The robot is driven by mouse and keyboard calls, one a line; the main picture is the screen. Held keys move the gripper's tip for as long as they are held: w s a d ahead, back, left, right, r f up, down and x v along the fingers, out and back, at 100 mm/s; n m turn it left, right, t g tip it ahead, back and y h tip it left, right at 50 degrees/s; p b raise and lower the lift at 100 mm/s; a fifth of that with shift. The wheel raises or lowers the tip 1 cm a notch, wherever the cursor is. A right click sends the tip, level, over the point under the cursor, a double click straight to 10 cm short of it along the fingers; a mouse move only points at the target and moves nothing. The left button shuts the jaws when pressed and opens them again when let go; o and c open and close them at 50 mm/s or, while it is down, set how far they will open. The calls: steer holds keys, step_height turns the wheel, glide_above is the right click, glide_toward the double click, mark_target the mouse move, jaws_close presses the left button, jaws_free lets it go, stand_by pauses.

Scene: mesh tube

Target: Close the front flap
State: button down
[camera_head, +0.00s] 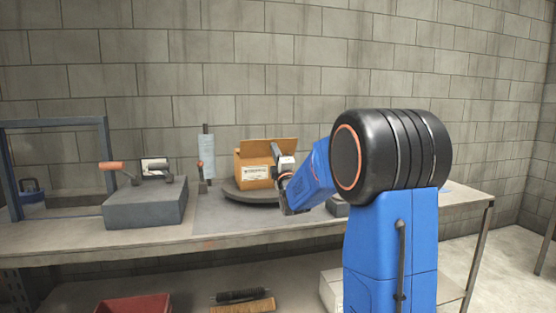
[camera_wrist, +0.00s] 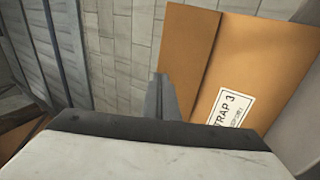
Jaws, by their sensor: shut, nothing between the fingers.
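An orange-brown cardboard box (camera_head: 254,173) with a white label stands on a dark round turntable (camera_head: 238,193) on the bench. A wide flap (camera_head: 270,149) stands raised at its top. I cannot tell for certain which panel is the front flap. My gripper (camera_head: 276,176) is shut and empty at the box's right side, partly covering it. In the wrist view, the shut fingers (camera_wrist: 163,98) are beside a cardboard panel (camera_wrist: 186,45). The labelled cardboard face (camera_wrist: 255,60) fills the right. I cannot tell whether the fingers touch the cardboard.
A grey block (camera_head: 145,207) with an orange-handled tool (camera_head: 112,166) on it stands left of the box. An upright roll (camera_head: 206,158) stands behind, and a blue-grey frame (camera_head: 105,150) is at the far left. The bench front (camera_head: 225,229) between block and arm is clear.

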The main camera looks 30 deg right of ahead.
steer(key=shift+x, duration=1.15)
steer(key=shift+r, duration=0.1)
